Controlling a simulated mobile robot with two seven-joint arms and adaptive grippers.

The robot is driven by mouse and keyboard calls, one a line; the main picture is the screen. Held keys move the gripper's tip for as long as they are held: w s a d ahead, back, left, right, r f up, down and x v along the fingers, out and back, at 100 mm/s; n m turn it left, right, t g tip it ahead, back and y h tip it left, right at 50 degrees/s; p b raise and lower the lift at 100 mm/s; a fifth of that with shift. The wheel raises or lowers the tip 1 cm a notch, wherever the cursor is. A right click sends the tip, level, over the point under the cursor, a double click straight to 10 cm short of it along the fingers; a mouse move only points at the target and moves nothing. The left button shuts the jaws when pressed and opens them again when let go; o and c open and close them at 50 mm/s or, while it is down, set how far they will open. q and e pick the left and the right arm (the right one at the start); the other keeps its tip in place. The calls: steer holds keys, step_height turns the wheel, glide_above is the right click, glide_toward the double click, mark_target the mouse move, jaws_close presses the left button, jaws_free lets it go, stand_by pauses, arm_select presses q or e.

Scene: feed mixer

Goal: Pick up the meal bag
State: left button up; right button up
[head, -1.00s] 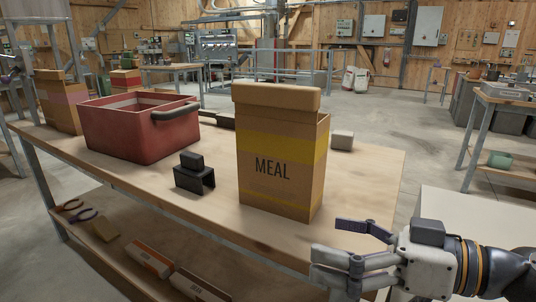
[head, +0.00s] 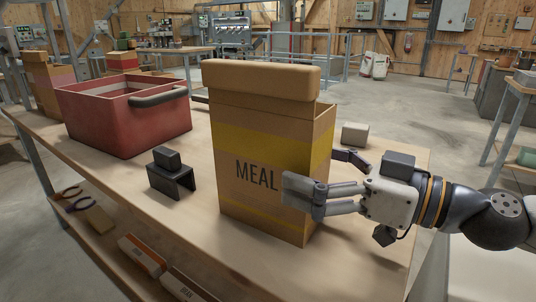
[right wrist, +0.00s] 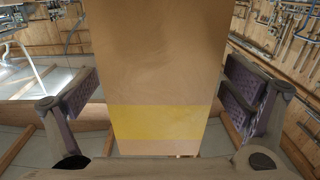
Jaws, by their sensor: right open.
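The meal bag (head: 262,148) is a tall brown box-like bag with a folded top, yellow bands and the word MEAL. It stands upright on the wooden workbench (head: 205,225). My right gripper (head: 315,172) is open at the bag's right side, with one finger set in front of the bag's front face and the other towards its back. In the right wrist view the bag (right wrist: 165,70) stands between the two spread finger sets, with a gap on each side. My left gripper is not in view.
A red crate (head: 115,125) with a dark handle stands left of the bag. A small black bracket-like block (head: 170,180) lies between them. A pale grey block (head: 355,133) sits behind the bag's right side. Pliers and boxes (head: 140,254) lie on the lower shelf.

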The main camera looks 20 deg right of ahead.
mark_target(283, 159)
steer(key=x, duration=0.4)
steer(key=shift+w+a, duration=0.2)
steer(key=shift+w, duration=0.05)
steer(key=shift+d+r, duration=0.1)
steer(key=c, duration=1.9)
steer(key=shift+r, duration=0.1)
steer(key=shift+c, duration=0.2)
